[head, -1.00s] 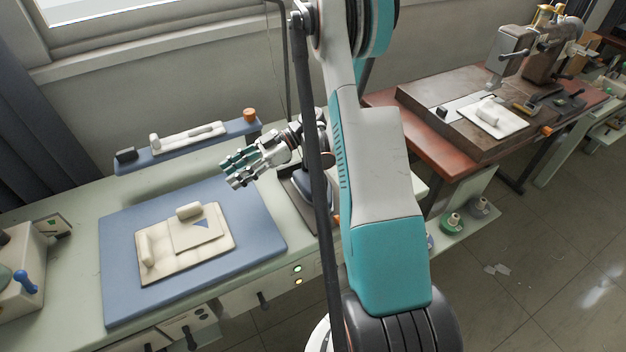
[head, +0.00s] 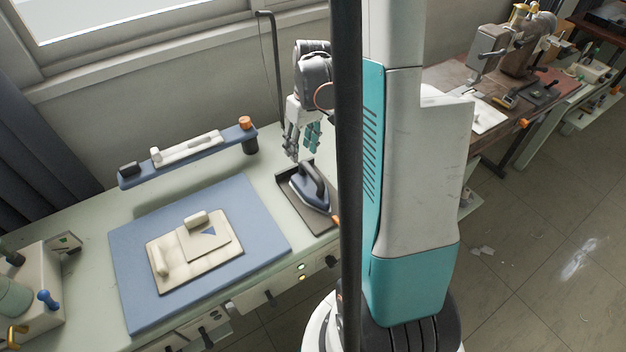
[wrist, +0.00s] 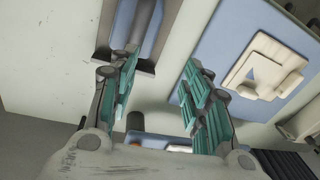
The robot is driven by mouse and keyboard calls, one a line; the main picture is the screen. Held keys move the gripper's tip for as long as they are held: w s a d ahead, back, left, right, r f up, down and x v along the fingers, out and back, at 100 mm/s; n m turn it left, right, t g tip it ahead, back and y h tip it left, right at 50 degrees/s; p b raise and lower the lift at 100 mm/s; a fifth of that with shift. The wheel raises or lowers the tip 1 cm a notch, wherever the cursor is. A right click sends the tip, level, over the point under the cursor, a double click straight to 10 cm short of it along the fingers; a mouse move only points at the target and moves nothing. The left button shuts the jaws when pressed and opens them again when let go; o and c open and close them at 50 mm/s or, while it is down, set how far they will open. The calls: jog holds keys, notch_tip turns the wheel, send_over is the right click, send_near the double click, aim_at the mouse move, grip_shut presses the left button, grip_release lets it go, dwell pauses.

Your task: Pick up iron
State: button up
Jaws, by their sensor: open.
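The iron (head: 310,187), dark with a blue-grey body and a looped handle, rests on a dark tray (head: 322,226) at the right end of the pale green bench. My gripper (head: 302,147) hangs above and slightly behind it in the head view, fingers pointing down, apart from it. In the wrist view my gripper (wrist: 158,82) has its teal fingers spread with nothing between them. The tray and part of the iron (wrist: 148,25) show at the upper left there, partly hidden by the left finger.
A raised blue shelf (head: 185,163) stands at the back. A thin dark stand (head: 274,60) rises behind my gripper. The bench between mat and tray is clear.

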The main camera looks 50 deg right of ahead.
aim_at(312, 170)
jog(key=shift+m+g+h, duration=0.3)
jog(key=shift+m+h, duration=0.4)
jog(key=shift+m, duration=0.1)
jog(key=f+b, duration=0.1)
jog(key=f, duration=0.3)
jog(key=s+d+f+b, duration=0.1)
jog(key=f+b, duration=0.1)
jog(key=f, duration=0.1)
jog(key=d+f+b, duration=0.1)
jog(key=f, duration=0.3)
jog(key=shift+s+d+f, duration=0.15)
jog(key=shift+s+f, duration=0.15)
jog(key=shift+f, duration=0.05)
jog(key=shift+r, duration=0.1)
grip_shut()
